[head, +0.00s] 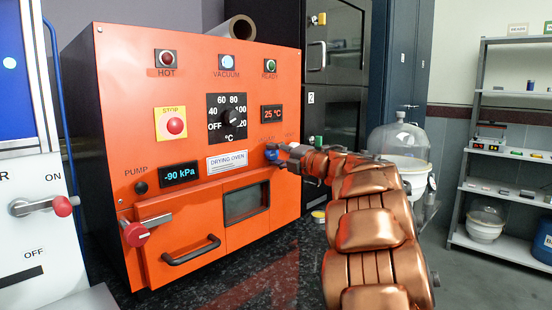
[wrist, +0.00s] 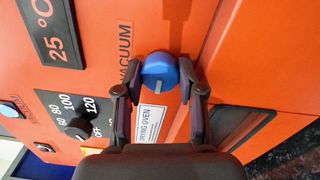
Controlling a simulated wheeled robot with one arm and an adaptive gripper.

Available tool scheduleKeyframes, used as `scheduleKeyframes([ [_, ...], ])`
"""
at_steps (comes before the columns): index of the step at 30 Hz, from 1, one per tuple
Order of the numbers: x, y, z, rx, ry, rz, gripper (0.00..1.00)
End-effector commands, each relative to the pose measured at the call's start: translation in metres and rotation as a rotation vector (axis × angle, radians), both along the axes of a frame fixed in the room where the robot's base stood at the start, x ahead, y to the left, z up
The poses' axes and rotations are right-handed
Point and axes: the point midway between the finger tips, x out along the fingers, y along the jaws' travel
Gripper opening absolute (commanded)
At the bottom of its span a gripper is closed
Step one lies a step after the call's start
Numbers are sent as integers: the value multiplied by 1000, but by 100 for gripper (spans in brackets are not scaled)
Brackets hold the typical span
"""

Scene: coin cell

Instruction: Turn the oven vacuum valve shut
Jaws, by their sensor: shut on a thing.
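The vacuum valve is a round blue knob (wrist: 160,70) beside the VACUUM label (wrist: 125,42) in the wrist view. A short pale mark shows on its lower part in that view. In the head view the blue knob (head: 271,155) is mostly hidden by my gripper (head: 277,151), on the right side of the orange drying oven's front (head: 100,110). My gripper (wrist: 160,76) is shut on the knob, with one finger on each side of it. The oven's pressure display (head: 181,174) reads -90 kPa.
The temperature display (head: 272,114) reads 25 °C. The temperature dial (head: 235,117), red stop button (head: 175,126) and red-tipped door lever (head: 138,233) stick out from the front. A glass bell jar (head: 398,138) stands right of my arm. The dark counter (head: 215,283) is clear in front.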

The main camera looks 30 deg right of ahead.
Motion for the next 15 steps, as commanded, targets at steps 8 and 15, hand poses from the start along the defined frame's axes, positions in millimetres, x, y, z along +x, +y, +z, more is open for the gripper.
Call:
scheduleKeyframes([
  [8,0,0,-1,-3,3,1,4],
  [15,0,0,-1,-2,2,1,56],
])
